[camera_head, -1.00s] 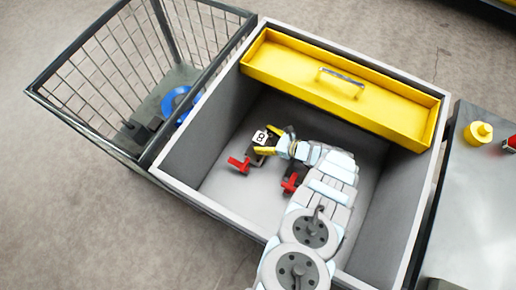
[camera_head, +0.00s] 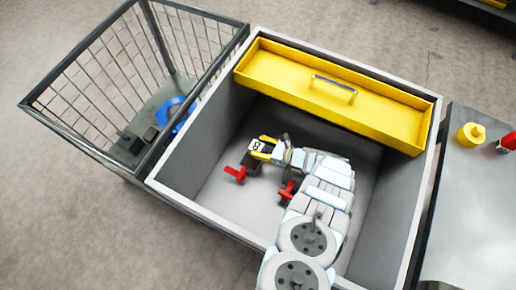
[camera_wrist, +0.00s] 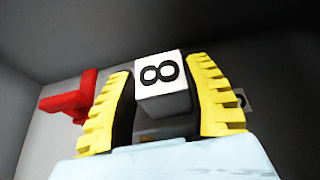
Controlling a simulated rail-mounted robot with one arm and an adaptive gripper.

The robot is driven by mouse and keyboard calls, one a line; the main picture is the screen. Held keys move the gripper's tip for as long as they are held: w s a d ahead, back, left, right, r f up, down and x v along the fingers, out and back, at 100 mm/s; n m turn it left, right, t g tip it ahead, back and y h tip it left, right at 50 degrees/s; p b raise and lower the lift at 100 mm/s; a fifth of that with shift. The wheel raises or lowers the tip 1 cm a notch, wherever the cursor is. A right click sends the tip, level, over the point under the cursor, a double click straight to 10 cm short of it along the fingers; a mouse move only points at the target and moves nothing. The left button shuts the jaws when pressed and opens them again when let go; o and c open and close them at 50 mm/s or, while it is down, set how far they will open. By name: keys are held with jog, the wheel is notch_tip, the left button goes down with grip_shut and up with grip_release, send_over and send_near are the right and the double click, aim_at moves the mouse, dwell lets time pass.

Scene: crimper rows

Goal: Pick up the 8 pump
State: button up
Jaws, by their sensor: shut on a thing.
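The 8 pump is a dark block with a white label marked 8 (camera_head: 256,147) and a red handle (camera_head: 235,173), inside the grey bin (camera_head: 221,171). My gripper (camera_head: 264,147) has its yellow fingers shut on the pump, one on each side. In the wrist view, the label (camera_wrist: 158,73) shows between the fingers, and the red handle (camera_wrist: 70,98) sticks out to the left. The pump's underside is hidden, so I cannot tell whether it touches the bin floor.
A second red-handled dark item (camera_head: 287,190) lies in the bin, partly under my arm. A yellow tray (camera_head: 376,122) spans the bin's back. A wire basket (camera_head: 90,130) adjoins on the left. A grey table (camera_head: 470,215) with a yellow item (camera_head: 471,135) stands on the right.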

notch_tip(320, 180, up, 18)
jog(key=p, duration=0.8)
jog(key=shift+w, duration=0.1)
